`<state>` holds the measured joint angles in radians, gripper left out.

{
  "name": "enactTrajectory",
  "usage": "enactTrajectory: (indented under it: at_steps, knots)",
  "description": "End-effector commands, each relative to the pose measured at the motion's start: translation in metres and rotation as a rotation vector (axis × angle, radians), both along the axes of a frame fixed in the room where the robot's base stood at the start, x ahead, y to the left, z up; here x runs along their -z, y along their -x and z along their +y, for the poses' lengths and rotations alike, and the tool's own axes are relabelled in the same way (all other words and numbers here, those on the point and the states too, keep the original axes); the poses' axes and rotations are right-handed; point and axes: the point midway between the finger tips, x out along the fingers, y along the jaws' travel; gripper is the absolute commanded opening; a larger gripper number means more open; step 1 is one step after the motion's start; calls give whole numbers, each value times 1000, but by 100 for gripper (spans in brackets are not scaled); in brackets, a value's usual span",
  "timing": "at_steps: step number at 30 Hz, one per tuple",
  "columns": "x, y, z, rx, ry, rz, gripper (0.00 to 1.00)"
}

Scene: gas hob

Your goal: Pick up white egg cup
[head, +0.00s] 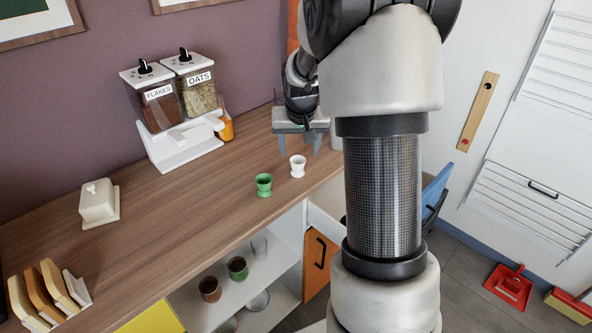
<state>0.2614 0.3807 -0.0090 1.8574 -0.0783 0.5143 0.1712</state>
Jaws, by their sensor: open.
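The white egg cup (298,166) stands upright on the wooden counter, near its front edge. A green egg cup (264,185) stands beside it to the left, a small gap between them. My gripper (298,148) points down with its fingers apart, above and behind the white egg cup as seen here. Nothing shows between the fingers. How high the fingertips are over the counter is hard to tell from this one view.
A dispenser stand with flakes and oats (182,110) and an orange jar (223,127) stand at the back. A butter dish (98,203) and a rack of boards (47,292) are at left. The wooden counter (180,205) is clear between them. Cups sit on the shelf below.

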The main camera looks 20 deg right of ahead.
Motion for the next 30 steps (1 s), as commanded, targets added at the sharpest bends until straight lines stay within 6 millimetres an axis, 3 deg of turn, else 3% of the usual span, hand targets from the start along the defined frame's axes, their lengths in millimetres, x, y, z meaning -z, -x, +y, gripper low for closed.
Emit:
enactTrajectory:
  at_steps: [18,27,30]
  knots:
    - [65,-27,-9,0,0,1,58]
    - [70,-29,-10,0,0,0,58]
    - [70,-29,-10,0,0,0,42]
